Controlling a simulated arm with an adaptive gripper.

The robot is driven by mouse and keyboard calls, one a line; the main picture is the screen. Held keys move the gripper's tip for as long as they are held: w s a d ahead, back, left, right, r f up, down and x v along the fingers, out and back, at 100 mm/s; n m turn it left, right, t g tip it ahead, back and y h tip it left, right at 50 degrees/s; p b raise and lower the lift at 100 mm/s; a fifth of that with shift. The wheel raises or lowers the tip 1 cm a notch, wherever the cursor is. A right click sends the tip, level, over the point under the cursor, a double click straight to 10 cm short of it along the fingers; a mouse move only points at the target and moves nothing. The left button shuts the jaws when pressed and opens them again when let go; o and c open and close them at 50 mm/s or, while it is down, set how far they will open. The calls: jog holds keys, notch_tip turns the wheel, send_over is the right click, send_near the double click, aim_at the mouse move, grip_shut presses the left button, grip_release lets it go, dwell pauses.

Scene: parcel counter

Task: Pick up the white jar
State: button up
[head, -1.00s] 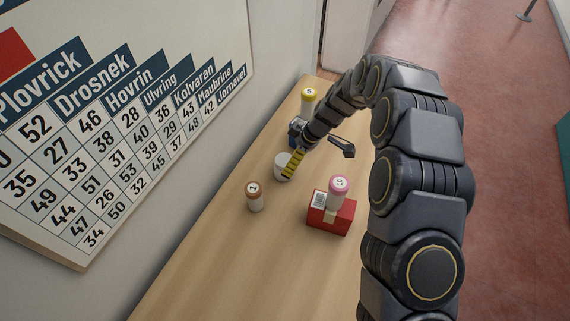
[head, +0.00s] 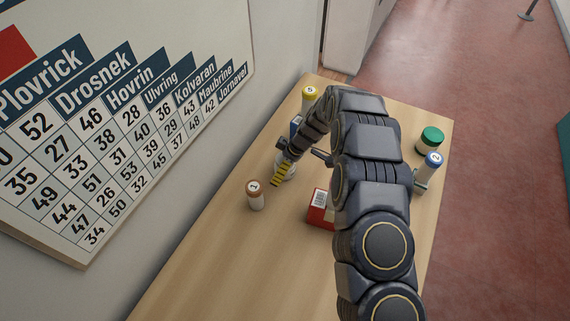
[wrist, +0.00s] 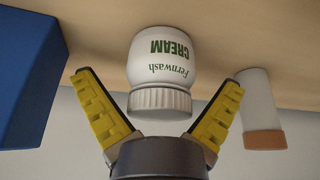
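The white jar (wrist: 161,65), with green "Fernwash CREAM" lettering and a ribbed white lid, sits between the fingers of my gripper (wrist: 159,82) in the wrist view. The fingers are spread wide, with a visible gap on each side of the jar. In the head view only part of the jar (head: 290,173) shows, behind a yellow-padded finger. My gripper (head: 297,172) reaches in from the far side, low over the counter there.
A brown-capped bottle (head: 255,195) stands close by, nearer the camera. A red box (head: 318,205) is right of the jar, partly behind my arm. A blue object (head: 295,127) and a yellow-capped bottle (head: 309,97) are behind. A green-lidded jar (head: 431,139) and blue-capped bottle (head: 433,161) stand right.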

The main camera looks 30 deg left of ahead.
jog(key=c, duration=1.1)
jog(key=shift+r, duration=0.1)
